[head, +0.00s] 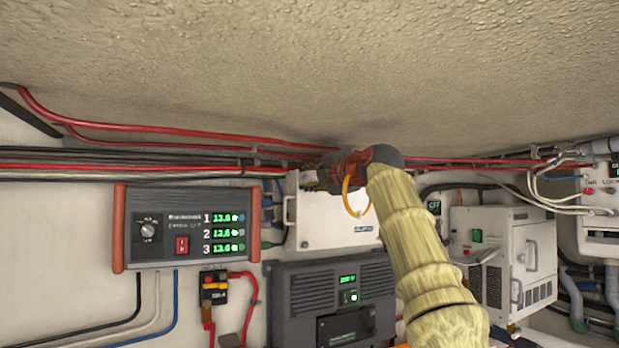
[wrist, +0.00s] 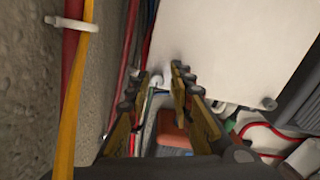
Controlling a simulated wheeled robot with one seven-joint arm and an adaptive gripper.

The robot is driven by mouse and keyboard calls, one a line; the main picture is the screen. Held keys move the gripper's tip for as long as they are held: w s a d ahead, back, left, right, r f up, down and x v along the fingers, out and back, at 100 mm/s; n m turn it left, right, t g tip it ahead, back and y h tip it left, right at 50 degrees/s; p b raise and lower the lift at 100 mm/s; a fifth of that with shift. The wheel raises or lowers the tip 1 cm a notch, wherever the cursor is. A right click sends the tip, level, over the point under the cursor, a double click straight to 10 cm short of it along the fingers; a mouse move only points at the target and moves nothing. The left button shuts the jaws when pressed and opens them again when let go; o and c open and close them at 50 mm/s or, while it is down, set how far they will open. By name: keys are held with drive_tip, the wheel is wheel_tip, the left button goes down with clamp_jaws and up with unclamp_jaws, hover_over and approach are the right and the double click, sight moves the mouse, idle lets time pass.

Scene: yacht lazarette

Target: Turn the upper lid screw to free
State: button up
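A white box with a flat lid (head: 330,225) is mounted on the wall in the middle of the head view. The lid fills the upper right of the wrist view (wrist: 220,45). My gripper (head: 314,181) is at the box's upper left corner, and its fingers are apart in the wrist view (wrist: 160,80). A small pale knob or hook (wrist: 155,82) shows between the fingertips near the lid's corner; I cannot tell whether it is the upper screw or whether a finger touches it. A small grey screw (wrist: 268,103) sits at the lid's lower corner.
Red cables (head: 180,132) run along the wall just below the rough ceiling (head: 330,70), close above my gripper. A charger panel (head: 192,228) is left of the box, a dark grey unit (head: 310,300) below, and a vented white cabinet (head: 505,255) to the right.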

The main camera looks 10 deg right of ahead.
drive_tip(key=shift+o, duration=0.8)
drive_tip(key=shift+s+r, duration=0.1)
drive_tip(key=shift+s, duration=0.1)
drive_tip(key=shift+s+d+r, duration=0.1)
drive_tip(key=shift+s+d, duration=0.15)
drive_tip(key=shift+s, duration=0.4)
drive_tip(key=v, duration=1)
drive_tip(key=shift+s, duration=0.15)
drive_tip(key=shift+s, duration=0.1)
